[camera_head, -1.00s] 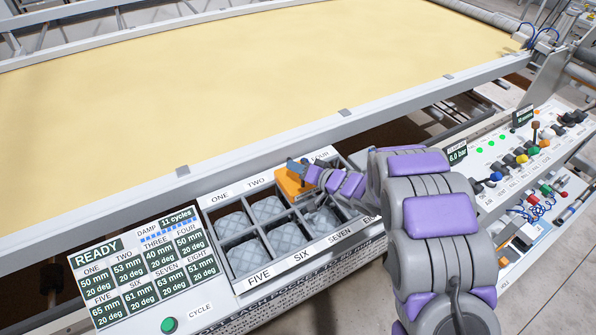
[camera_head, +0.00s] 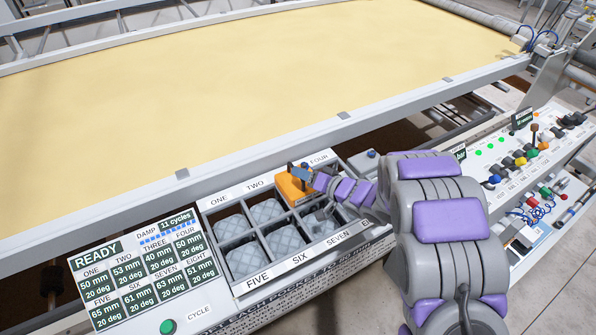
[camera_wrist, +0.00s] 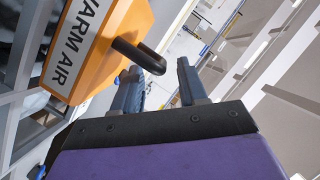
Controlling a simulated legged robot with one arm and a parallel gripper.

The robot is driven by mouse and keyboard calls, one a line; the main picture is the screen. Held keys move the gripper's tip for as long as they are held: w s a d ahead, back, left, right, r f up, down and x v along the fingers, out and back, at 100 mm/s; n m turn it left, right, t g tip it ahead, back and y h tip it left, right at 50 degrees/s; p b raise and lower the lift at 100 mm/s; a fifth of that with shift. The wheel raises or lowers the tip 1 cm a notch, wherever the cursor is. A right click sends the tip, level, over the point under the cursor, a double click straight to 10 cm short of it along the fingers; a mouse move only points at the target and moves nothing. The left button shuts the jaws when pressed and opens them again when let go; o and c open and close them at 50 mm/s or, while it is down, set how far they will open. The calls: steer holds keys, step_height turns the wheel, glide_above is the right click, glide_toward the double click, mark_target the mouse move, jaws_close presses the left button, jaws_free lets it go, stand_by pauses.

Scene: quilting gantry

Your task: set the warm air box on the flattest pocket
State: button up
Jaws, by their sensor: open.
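The warm air box (camera_head: 296,188) is an orange block in the third cell of the pocket tray's back row, its cell label hidden. In the wrist view the box (camera_wrist: 98,45) shows its "WARM AIR" label and a dark handle (camera_wrist: 138,55). My gripper (camera_head: 302,170) is at the box's top. In the wrist view my gripper (camera_wrist: 160,85) is open, with the handle's end close to the left finger; nothing shows between the fingers. The readout panel (camera_head: 143,268) says READY and lists THREE at 40 mm, the lowest figure; FIVE is highest at 65 mm.
Grey quilted pockets (camera_head: 248,260) fill several neighbouring cells. A green CYCLE button (camera_head: 168,326) is below the readout. A metal rail (camera_head: 345,122) and the yellow quilt bed (camera_head: 240,80) lie behind the tray. A control panel with knobs (camera_head: 520,160) stands at right.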

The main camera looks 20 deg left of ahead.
steer(key=p+v, duration=0.1)
steer(key=v, duration=0.8)
steer(key=shift+d+r+p, duration=0.15)
steer(key=shift+d+p, duration=0.15)
steer(key=shift+p, duration=0.1)
steer(key=shift+s, duration=0.15)
